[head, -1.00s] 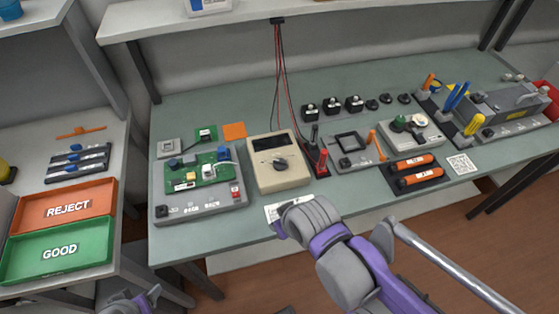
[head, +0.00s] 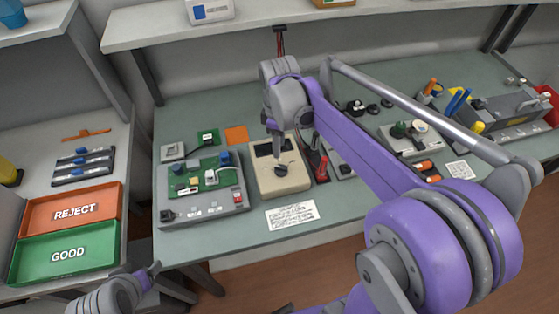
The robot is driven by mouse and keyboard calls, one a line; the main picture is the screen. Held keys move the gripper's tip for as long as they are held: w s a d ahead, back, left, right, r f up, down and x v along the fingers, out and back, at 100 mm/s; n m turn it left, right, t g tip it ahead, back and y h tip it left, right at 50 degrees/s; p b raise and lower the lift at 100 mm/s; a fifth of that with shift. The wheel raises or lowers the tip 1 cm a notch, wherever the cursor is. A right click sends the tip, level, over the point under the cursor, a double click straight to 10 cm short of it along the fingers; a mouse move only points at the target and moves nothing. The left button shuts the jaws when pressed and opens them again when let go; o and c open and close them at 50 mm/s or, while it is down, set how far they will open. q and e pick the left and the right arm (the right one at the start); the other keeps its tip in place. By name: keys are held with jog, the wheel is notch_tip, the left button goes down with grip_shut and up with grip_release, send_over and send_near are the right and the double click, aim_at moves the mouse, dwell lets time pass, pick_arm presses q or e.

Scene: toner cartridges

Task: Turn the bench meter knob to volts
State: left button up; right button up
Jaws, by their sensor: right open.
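The beige bench meter (head: 268,184) stands on the green-grey bench, left of its middle, with a dark display at its top. Its dark knob (head: 287,175) shows on the lower front face, partly covered by my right gripper. My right gripper (head: 281,163) points down over the meter, with its fingertips at or just above the knob. It is open; I cannot tell whether the fingers touch the knob. The knob's pointer and scale marks are too small to read. My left gripper (head: 150,272) is low at the left, away from the meter, its jaws unclear.
A circuit board fixture (head: 205,208) stands close left of the meter. Red and black probes (head: 322,168) stand close on its right. A printed card (head: 291,215) lies in front. My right arm hides much of the right bench. Reject (head: 75,212) and good (head: 68,254) trays are at the left.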

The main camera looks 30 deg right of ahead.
aim_at(279, 167)
notch_tip(279, 167, down, 9)
jog(key=shift+r, duration=0.1)
dwell(0.3)
grip_shut()
